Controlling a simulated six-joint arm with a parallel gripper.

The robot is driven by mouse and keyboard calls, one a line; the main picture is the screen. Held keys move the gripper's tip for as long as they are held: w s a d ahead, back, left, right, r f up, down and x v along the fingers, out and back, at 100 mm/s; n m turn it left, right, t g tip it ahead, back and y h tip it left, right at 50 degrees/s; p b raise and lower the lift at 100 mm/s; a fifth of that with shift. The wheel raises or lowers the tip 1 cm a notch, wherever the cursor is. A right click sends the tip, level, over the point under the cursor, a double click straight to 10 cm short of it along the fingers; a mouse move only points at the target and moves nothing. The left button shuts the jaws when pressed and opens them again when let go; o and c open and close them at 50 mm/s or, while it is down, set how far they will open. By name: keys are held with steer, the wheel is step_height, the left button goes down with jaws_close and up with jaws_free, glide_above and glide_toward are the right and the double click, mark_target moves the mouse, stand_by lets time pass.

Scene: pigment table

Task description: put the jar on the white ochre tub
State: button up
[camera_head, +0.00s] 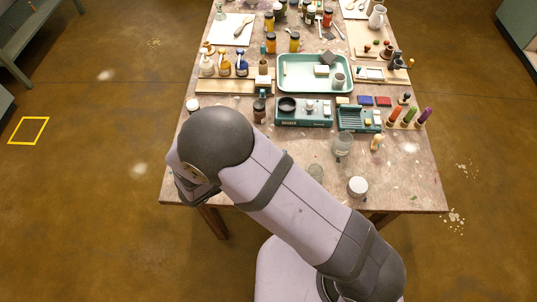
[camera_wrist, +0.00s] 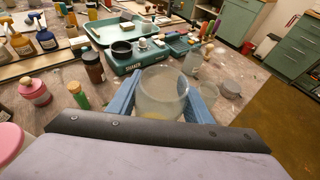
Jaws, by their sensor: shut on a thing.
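My gripper (camera_wrist: 163,100) has two blue fingers, one on each side of a clear glass jar (camera_wrist: 163,86), and is shut on it in the wrist view. The jar is open at the top, and something yellowish shows at its bottom. A pale round tub (camera_head: 358,187), which looks like the white ochre tub, stands near the table's front edge in the head view. In the head view my arm hides my gripper and the held jar.
A pink-red bottle (camera_wrist: 35,94) and green bottle (camera_wrist: 78,95) stand left of my gripper.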

steer(key=shift+f+p, duration=0.4)
steer(key=shift+f, duration=1.7)
steer(key=shift+f, duration=0.15)
steer(key=o, duration=1.1)
steer(key=b+v, duration=0.3)
steer(key=v, duration=0.9)
